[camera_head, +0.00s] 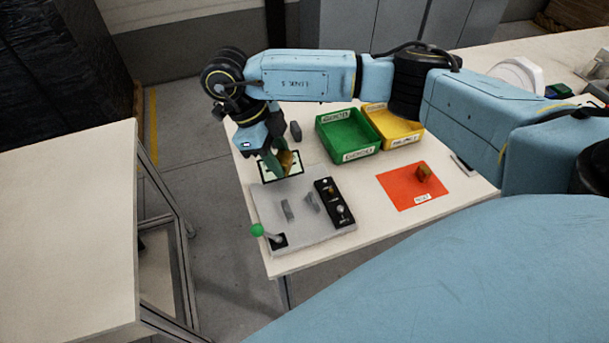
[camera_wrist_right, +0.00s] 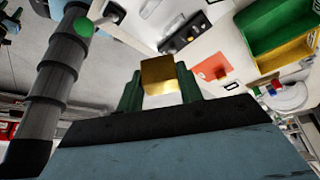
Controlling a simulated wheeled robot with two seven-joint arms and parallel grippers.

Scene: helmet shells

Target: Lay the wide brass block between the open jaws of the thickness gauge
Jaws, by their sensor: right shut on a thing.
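A brass block (camera_head: 287,161) is held between the dark green fingers of my right gripper (camera_head: 276,164). In the right wrist view the block (camera_wrist_right: 160,76) fills the gap between both fingers of the gripper (camera_wrist_right: 159,84). It is over the black-bordered pale mat behind the gauge; whether it touches the mat is unclear. The thickness gauge (camera_head: 265,208) is a grey plate with two separate upright grey jaws (camera_head: 288,210), a gap between them, and a green-knobbed lever (camera_head: 257,230). My left gripper is not in view.
A black panel (camera_head: 335,203) with knobs is on the gauge's right. The red mat (camera_head: 400,190) lies farther right. A green bin (camera_head: 348,153) and yellow bin (camera_head: 405,134) stand behind. A small dark object (camera_head: 295,130) stands beyond the pale mat (camera_head: 295,176). A bare table (camera_head: 65,220) is left.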

